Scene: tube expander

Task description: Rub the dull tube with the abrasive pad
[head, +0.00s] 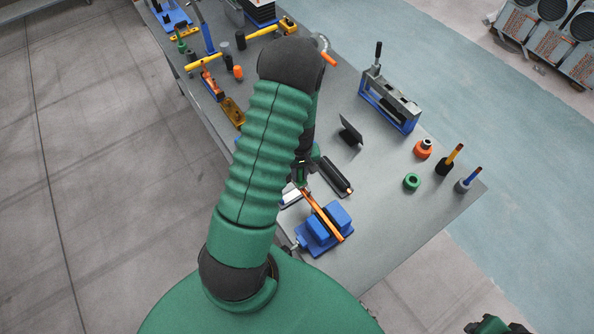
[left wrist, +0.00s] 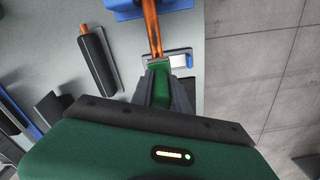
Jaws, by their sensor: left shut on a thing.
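The dull copper-orange tube (head: 322,215) lies across the blue vise (head: 336,213) near the table's front edge. In the left wrist view the tube (left wrist: 152,30) runs from the blue vise (left wrist: 150,9) down toward my fingers. My left gripper (head: 301,180) is at the tube's far end, partly hidden by my arm. In the left wrist view the left gripper (left wrist: 163,88) is shut on the green abrasive pad (left wrist: 160,76). The pad appears at the tube's end; I cannot tell whether they touch. A green and dark part at the head view's bottom right may be my right gripper; its fingers are unclear.
A dark cylindrical tool (head: 336,176) lies just right of my left gripper. A grey-and-blue stand (head: 389,100), an orange ring (head: 423,149), a green ring (head: 412,181) and upright handled tools (head: 449,160) stand to the right. Bare tabletop lies between them and the vise.

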